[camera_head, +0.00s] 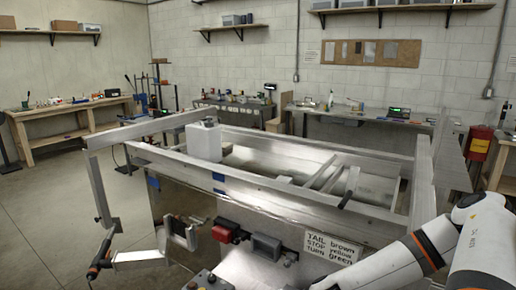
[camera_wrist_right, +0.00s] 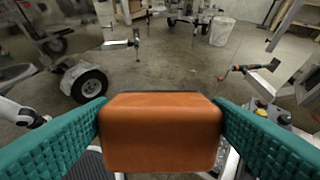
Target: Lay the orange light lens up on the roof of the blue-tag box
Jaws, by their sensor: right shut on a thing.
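My right gripper (camera_wrist_right: 160,130) is shut on the orange light (camera_wrist_right: 160,128) in the right wrist view, a rounded block between two green ridged finger pads. Its broad orange face is toward that camera. In the head view my right arm comes in at the lower right, and its gripper and the light are not visible. Blue patches (camera_head: 218,178) mark the side of the aluminium trailer (camera_head: 290,198). I cannot tell which thing is the blue-tag box. My left gripper is in neither view.
A white container (camera_head: 204,141) stands at the trailer's rail. Workbenches line the walls. Floor at left is mostly clear.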

